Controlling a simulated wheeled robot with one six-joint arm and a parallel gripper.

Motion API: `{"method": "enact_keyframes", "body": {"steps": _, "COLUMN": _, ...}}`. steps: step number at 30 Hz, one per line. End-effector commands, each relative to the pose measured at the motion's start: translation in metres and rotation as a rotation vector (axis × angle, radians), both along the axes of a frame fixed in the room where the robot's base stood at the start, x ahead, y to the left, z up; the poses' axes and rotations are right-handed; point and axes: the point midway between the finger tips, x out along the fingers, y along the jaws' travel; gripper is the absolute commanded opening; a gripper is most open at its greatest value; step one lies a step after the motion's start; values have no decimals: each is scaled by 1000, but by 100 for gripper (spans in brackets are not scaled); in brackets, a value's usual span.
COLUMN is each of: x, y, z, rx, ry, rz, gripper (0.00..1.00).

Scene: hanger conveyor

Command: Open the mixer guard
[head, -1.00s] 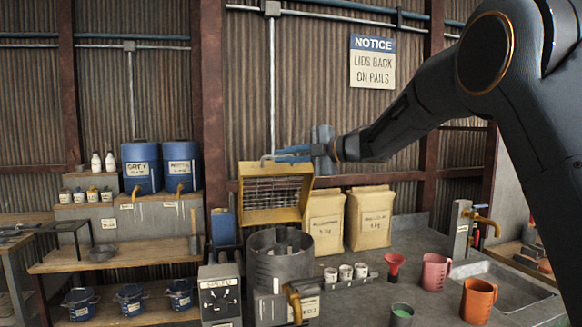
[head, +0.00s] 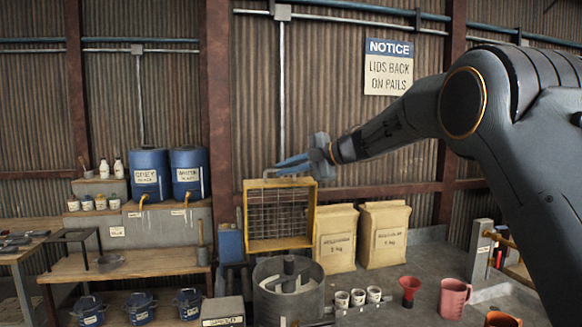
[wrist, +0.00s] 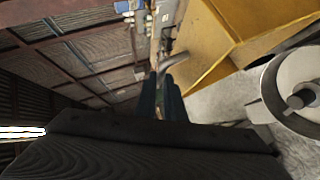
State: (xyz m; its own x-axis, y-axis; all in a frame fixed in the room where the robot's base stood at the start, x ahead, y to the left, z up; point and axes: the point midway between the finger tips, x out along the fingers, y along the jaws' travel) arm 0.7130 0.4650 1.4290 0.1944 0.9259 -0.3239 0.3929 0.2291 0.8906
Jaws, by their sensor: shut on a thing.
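The mixer guard (head: 280,243) is a yellow frame with wire mesh. It stands nearly upright behind the open mixer drum (head: 288,309), so the drum's mouth and its inner paddle are uncovered. My gripper (head: 281,168) is at the guard's top edge, with its blue fingers shut on the guard's metal handle (wrist: 178,60). In the wrist view the fingers (wrist: 163,85) close around the handle's end, beside the yellow guard (wrist: 200,42). The drum (wrist: 278,92) shows at the right there. The exact finger contact is partly hidden.
Two paper sacks (head: 384,235) stand right of the guard. Small white cups (head: 358,298), a red funnel (head: 410,288) and a pink jug (head: 453,298) are on the bench. Blue drums (head: 188,172) stand on the left shelf. The corrugated wall is close behind the guard.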

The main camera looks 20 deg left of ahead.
Motion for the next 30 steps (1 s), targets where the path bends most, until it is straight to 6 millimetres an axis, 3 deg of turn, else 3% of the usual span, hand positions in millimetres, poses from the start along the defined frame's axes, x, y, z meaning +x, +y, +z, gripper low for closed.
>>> {"method": "enact_keyframes", "body": {"steps": 1, "x": 0, "y": 1, "z": 13, "rx": 13, "ry": -12, "rz": -2, "gripper": 0}}
{"method": "enact_keyframes", "body": {"steps": 9, "x": 0, "y": 2, "z": 13, "rx": 12, "ry": -13, "rz": -1, "gripper": 0}}
{"method": "enact_keyframes", "body": {"steps": 10, "x": 0, "y": 2, "z": 13, "rx": 12, "ry": -14, "rz": -1, "gripper": 14}}
{"method": "enact_keyframes", "body": {"steps": 13, "x": 0, "y": 2, "z": 12, "rx": 11, "ry": -12, "rz": -1, "gripper": 28}}
{"method": "enact_keyframes", "body": {"steps": 23, "x": 0, "y": 0, "z": 7, "rx": 6, "ry": -8, "rz": -1, "gripper": 28}}
{"method": "enact_keyframes", "body": {"steps": 30, "x": -5, "y": -30, "z": 15, "rx": 7, "ry": -10, "rz": -3, "gripper": 28}}
